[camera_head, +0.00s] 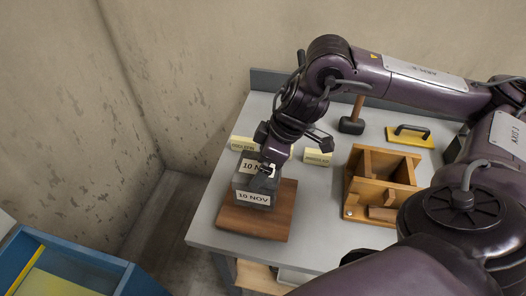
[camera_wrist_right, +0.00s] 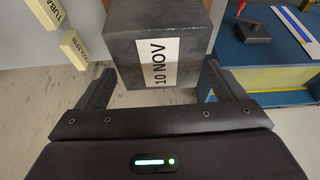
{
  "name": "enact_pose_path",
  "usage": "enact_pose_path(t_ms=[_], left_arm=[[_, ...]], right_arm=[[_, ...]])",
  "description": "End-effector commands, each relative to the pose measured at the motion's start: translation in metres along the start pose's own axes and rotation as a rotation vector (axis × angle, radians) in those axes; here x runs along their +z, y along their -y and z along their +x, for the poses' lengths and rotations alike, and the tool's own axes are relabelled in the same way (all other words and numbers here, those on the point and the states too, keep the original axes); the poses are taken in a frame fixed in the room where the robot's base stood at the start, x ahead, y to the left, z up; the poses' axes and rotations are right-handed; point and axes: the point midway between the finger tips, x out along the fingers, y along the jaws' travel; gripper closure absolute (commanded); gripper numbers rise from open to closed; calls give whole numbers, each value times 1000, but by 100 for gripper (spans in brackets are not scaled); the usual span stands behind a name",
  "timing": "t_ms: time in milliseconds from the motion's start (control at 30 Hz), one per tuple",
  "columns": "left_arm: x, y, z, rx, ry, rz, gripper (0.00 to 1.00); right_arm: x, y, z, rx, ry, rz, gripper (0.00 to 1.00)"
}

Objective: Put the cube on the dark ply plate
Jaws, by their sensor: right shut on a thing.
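The cube (camera_head: 257,188) is dark grey concrete with white labels reading 10 NOV. In the right wrist view the cube (camera_wrist_right: 188,45) is between the two fingers. My right gripper (camera_head: 268,170) is shut on it from above. The dark ply plate (camera_head: 265,226) is a flat brown board on the grey bench. In the head view the cube is over the plate's back left part; I cannot tell whether it touches the plate. The gripper hides part of the cube's top. My left gripper is not in view.
Cream name signs (camera_head: 318,158) stand behind the plate. A wooden mould box (camera_head: 362,205) is to its right. A mallet (camera_head: 352,125) and a yellow float (camera_head: 410,138) lie at the back. A blue crate (camera_head: 75,262) is at lower left. Bench surface between plate and box is clear.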

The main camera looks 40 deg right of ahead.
Motion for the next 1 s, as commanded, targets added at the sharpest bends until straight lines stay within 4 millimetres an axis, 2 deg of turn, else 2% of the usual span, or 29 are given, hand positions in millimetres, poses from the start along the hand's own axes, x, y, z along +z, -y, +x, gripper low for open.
enact_pose_path(t_ms=[300,767,800,867,1000], left_arm=[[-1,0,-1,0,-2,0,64],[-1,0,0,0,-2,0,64],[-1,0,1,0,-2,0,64],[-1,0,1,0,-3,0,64],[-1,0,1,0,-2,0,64]], right_arm=[[10,-1,30,3,-9,-1,80],[12,-1,35,4,-10,-1,80],[17,0,38,-1,2,1,7],[17,0,38,-1,2,1,0],[17,0,38,-1,2,1,0]])
